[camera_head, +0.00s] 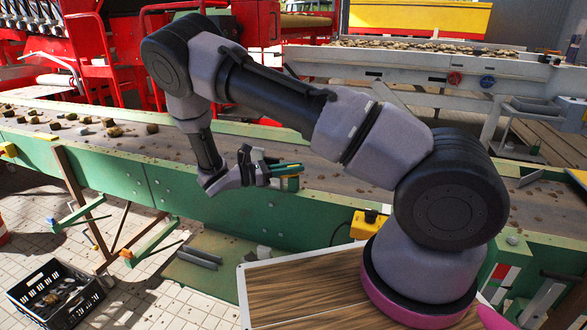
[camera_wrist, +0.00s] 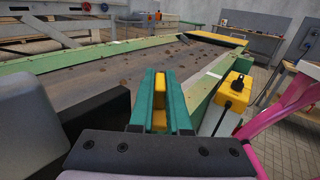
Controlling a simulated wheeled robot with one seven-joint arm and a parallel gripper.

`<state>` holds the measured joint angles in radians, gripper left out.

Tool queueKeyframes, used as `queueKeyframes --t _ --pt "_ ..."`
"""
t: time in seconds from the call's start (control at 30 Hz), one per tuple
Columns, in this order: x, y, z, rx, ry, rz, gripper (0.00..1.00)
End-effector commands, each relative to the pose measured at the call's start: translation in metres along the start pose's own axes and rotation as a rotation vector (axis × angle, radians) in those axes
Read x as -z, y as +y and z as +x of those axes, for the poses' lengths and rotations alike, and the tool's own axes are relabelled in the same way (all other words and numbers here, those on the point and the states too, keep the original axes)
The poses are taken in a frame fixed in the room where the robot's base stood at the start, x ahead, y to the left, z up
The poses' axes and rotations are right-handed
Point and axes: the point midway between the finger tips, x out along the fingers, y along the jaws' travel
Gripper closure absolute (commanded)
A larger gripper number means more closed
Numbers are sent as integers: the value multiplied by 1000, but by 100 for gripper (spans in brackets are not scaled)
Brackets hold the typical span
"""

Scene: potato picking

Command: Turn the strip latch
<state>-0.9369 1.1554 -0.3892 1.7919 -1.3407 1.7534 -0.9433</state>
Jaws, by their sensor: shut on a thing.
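My gripper (camera_head: 286,171) is above the near side of the conveyor belt, at the end of my bent arm. In the wrist view its two teal fingers (camera_wrist: 166,102) are shut on a narrow yellow piece (camera_wrist: 159,102). The yellow piece shows only as a thin strip between the fingers, and I cannot tell whether it is the strip latch. It appears clear of the belt. I cannot pick out a strip latch elsewhere with certainty.
The conveyor's green side wall (camera_head: 130,180) runs along the near edge. A yellow box with a black knob (camera_wrist: 237,88) sits right of my gripper; it also shows in the head view (camera_head: 366,226). Potatoes (camera_head: 113,131) lie on the belt at left. A black crate (camera_head: 55,291) stands on the floor.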

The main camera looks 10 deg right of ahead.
Motion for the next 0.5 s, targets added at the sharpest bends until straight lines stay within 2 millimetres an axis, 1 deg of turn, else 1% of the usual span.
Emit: queueKeyframes --t 0.43,0.47,0.5 --pt "0 0 0 9 -1 0 100" --pt "0 0 0 9 -1 0 77" --pt "0 0 0 9 -1 0 62"
